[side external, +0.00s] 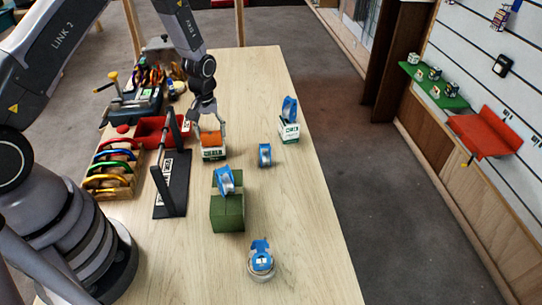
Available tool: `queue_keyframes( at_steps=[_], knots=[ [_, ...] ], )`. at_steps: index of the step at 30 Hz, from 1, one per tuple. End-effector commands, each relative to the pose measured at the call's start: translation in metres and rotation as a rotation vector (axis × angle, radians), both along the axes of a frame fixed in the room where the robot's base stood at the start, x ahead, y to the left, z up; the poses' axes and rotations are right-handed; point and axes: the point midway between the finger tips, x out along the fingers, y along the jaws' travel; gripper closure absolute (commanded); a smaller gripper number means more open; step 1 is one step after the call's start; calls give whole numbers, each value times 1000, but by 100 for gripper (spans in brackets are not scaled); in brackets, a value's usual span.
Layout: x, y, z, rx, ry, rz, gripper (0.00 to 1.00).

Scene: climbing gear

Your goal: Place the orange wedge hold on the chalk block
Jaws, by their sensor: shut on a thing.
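The orange wedge hold (211,138) is between the fingertips of my gripper (208,128), which is shut on it. The hold sits directly above a white block with dark CHALK lettering (214,154), and its underside appears to touch the block's top. At this size I cannot tell whether a thin gap remains. A second, similar white block with green lettering (289,134) stands further right with a blue and grey round piece (290,109) on top of it.
A green block (227,214) bears a blue and grey round piece (225,181). Another (265,155) stands on the table, and a blue-topped round device (261,260) is near the front. A black stand (173,185), red bin (152,131) and wooden rack (112,172) crowd the left. The table's right strip is clear.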

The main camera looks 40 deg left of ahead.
Motion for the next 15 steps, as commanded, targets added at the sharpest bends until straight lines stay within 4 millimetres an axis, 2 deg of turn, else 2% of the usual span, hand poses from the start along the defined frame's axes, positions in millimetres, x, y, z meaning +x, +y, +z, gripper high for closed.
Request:
queue_keyframes(
  at_steps=[4,5,9,10,15],
  knots=[
    [0,0,-4,0,1,0,79],
    [0,0,-3,-1,1,0,38],
    [0,0,-3,0,0,0,20],
    [0,0,-3,0,0,0,16],
    [0,0,-3,0,0,0,16]
  ],
)
